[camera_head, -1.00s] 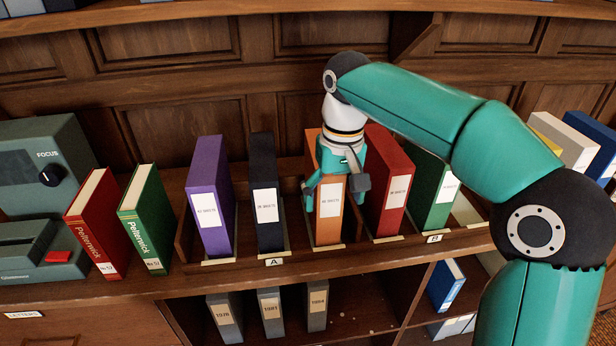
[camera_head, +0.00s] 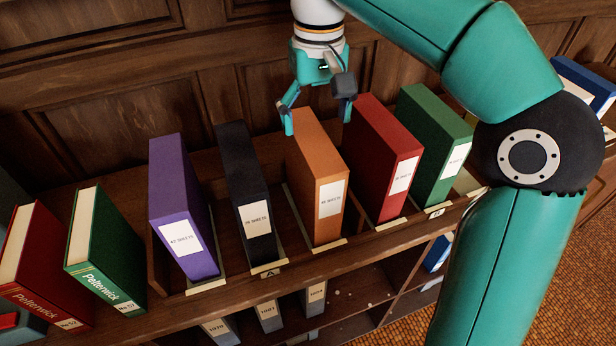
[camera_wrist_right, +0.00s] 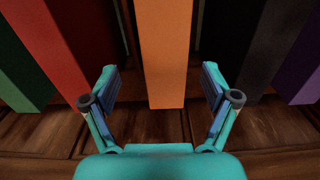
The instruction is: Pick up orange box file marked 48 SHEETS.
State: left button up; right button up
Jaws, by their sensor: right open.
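The orange box file (camera_head: 315,165) stands upright in the shelf rack between a black file and a red file, its white label facing front. The label's print is too small to read surely. My right gripper (camera_head: 317,117) is open at the upper back end of the orange file. In the right wrist view, the orange file (camera_wrist_right: 163,50) lies in line with the gap between the fingers (camera_wrist_right: 160,88), with space on both sides. My right gripper holds nothing. My left gripper is not in view.
A black file (camera_head: 243,180) and purple file (camera_head: 180,190) stand left of the orange one. A red file (camera_head: 382,155) and green file (camera_head: 435,140) stand right. Two books, red (camera_head: 40,270) and green (camera_head: 100,250), stand further left. Grey files sit on the shelf below.

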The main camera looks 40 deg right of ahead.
aim_at(312, 137)
jog(key=f, duration=0.3)
jog(key=shift+w+a+f, duration=0.2)
jog(key=shift+w+a, duration=0.05)
jog(key=shift+w, duration=0.05)
notch_tip(312, 137, down, 5)
jog(key=shift+f+b, duration=0.15)
jog(key=shift+b, duration=0.4)
grip_shut()
